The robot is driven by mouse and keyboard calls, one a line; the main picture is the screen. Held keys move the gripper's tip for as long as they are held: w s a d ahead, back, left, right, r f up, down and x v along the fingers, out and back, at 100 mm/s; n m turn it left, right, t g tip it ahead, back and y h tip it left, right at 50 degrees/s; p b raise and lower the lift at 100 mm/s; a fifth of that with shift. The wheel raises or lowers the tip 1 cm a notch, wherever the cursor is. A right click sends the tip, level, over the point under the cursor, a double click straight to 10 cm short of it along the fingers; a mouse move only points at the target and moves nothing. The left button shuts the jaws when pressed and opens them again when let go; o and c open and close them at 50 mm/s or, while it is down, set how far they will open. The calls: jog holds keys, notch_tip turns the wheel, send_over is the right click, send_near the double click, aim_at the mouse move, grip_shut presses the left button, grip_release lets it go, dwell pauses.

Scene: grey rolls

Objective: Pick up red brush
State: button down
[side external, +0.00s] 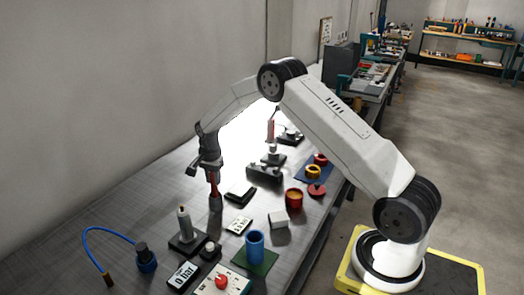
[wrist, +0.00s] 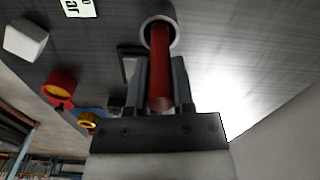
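The red brush (side external: 214,188) stands upright at the back left of the table, its lower end in a small grey cup (side external: 215,203). My gripper (side external: 212,174) is directly above the cup, pointing down, around the brush's upper part. In the wrist view the red handle (wrist: 160,75) lies between the two fingers (wrist: 160,62), with almost no gap on either side, so they look shut on it. The round rim of the grey cup (wrist: 146,17) shows beyond the fingertips. The brush's lower end is hidden inside the cup.
A black box (side external: 239,191) and a display card (side external: 239,225) lie right of the cup. A red cup (side external: 294,198), a white block (side external: 279,218) and a blue cup (side external: 255,245) stand farther right and forward.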

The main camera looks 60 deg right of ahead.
jog(key=shift+r, duration=0.1)
notch_tip(320, 180, up, 10)
jog(key=shift+f, duration=0.1)
dwell(0.8)
jog(key=shift+a, duration=0.15)
dwell(0.6)
jog(key=s+a+f+n, duration=0.2)
jog(key=s+a+n, duration=1.2)
jog(key=n, duration=0.1)
jog(key=shift+s+f+n, duration=0.3)
jog(key=shift+s+n, duration=0.1)
dwell(0.4)
